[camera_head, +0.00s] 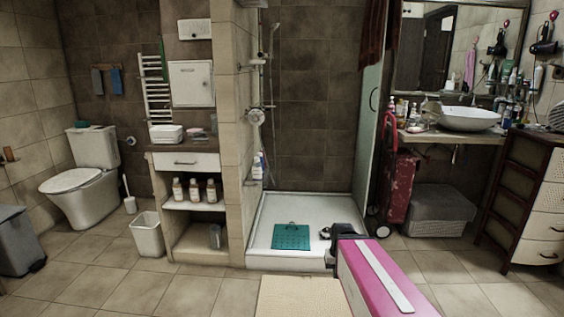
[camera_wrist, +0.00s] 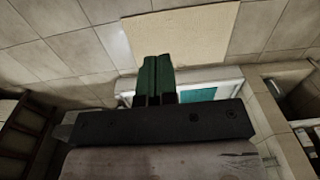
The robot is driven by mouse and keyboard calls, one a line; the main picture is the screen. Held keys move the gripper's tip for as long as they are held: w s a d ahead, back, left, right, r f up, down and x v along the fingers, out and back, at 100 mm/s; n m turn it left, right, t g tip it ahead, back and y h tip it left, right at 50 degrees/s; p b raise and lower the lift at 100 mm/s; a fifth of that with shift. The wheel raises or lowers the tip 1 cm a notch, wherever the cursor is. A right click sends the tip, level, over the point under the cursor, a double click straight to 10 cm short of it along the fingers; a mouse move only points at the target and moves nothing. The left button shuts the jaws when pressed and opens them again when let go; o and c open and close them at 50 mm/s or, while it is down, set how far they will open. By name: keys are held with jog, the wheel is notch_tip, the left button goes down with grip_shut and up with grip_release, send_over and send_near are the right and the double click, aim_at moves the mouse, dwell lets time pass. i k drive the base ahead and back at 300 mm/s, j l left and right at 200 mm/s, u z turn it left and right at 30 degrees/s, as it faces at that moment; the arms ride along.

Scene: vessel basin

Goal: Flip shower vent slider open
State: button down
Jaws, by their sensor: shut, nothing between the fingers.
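The shower stall stands in the middle of the head view, with a white tray (camera_head: 330,207) and a tiled back wall. A rail and hand shower (camera_head: 272,65) run up its left side, with a mixer valve (camera_head: 256,113) below. I cannot make out a vent slider for certain. My gripper (camera_head: 327,234) is low at the front right of the tray, empty and apart from the wall fittings. In the wrist view its two green fingers (camera_wrist: 157,62) lie side by side, shut, with the tray edge (camera_wrist: 215,78) behind them.
A teal mat (camera_head: 291,237) lies in the tray, and a beige rug (camera_head: 298,297) lies before it. A shelf unit (camera_head: 190,209) stands left of the shower; a glass panel (camera_head: 368,125) and red trolley (camera_head: 400,190) are on the right. Floor at front left is free.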

aim_at(194, 35)
jog(key=i+j, duration=0.15)
jog(key=j, duration=0.4)
jog(key=i+j, duration=0.1)
jog(key=j, duration=0.4)
jog(key=i+j, duration=0.15)
jog(key=j, duration=0.4)
jog(key=i+j, duration=0.15)
jog(key=j, duration=0.35)
jog(key=i+j+z, duration=0.1)
jog(key=j, duration=0.45)
jog(key=i+j, duration=0.15)
jog(key=j, duration=0.35)
jog(key=i+j, duration=0.1)
jog(key=j, duration=0.45)
jog(key=i+j, duration=0.1)
jog(key=j, duration=0.45)
